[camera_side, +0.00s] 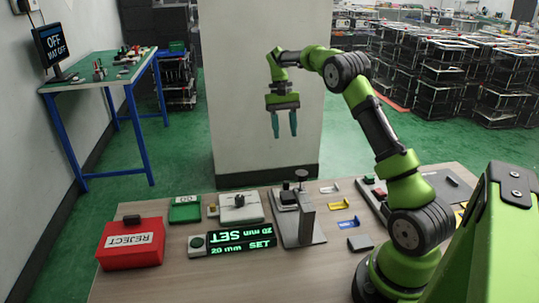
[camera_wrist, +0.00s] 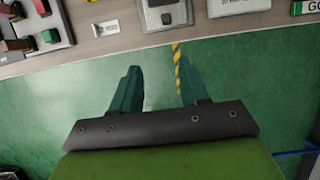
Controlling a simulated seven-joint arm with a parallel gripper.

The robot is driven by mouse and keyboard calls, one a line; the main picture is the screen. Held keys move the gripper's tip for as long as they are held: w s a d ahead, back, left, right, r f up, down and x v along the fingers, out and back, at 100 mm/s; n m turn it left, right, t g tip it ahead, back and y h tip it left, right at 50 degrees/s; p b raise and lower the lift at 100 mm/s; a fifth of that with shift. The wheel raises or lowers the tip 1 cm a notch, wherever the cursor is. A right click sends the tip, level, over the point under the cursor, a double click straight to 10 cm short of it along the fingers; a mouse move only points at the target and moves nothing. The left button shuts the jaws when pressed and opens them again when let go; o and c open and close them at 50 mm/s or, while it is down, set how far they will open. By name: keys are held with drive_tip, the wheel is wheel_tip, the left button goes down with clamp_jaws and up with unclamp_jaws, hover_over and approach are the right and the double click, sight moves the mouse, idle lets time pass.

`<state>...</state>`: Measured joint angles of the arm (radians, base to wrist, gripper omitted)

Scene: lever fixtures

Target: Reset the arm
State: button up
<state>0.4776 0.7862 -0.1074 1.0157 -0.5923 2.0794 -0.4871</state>
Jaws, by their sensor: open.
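My gripper (camera_side: 284,124) is open and empty, pointing down. In the side view it hangs high in front of the white pillar, beyond the far edge of the wooden table (camera_side: 340,270). In the wrist view my gripper (camera_wrist: 157,85) shows two teal fingers spread apart with the green floor behind them. Nothing is between the fingers. My arm is green and black, raised and bent from its base at the right of the table.
On the table are a red REJECT box (camera_side: 131,244), a green tray (camera_side: 185,209), a grey fixture (camera_side: 240,207) with a dark knob, a display reading SET (camera_side: 241,238) and a metal stand (camera_side: 306,222). A screen (camera_side: 52,47) reads OFF, MAT OFF. Air around my gripper is clear.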

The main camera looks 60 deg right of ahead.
drive_tip(key=s+a+r+n+t, duration=0.1)
drive_tip(key=s+a+r+t, duration=0.2)
drive_tip(key=s+a, duration=0.3)
drive_tip(key=s+a+r+n+t, duration=0.2)
drive_tip(key=s+a, duration=0.4)
drive_tip(key=a, duration=0.6)
drive_tip(key=s+a+r+n+t, duration=0.2)
drive_tip(key=s+a+r+t, duration=0.2)
drive_tip(key=a, duration=0.4)
drive_tip(key=shift+s+a+t+h, duration=0.35)
drive_tip(key=shift+s+t, duration=0.35)
drive_tip(key=shift+s, duration=0.45)
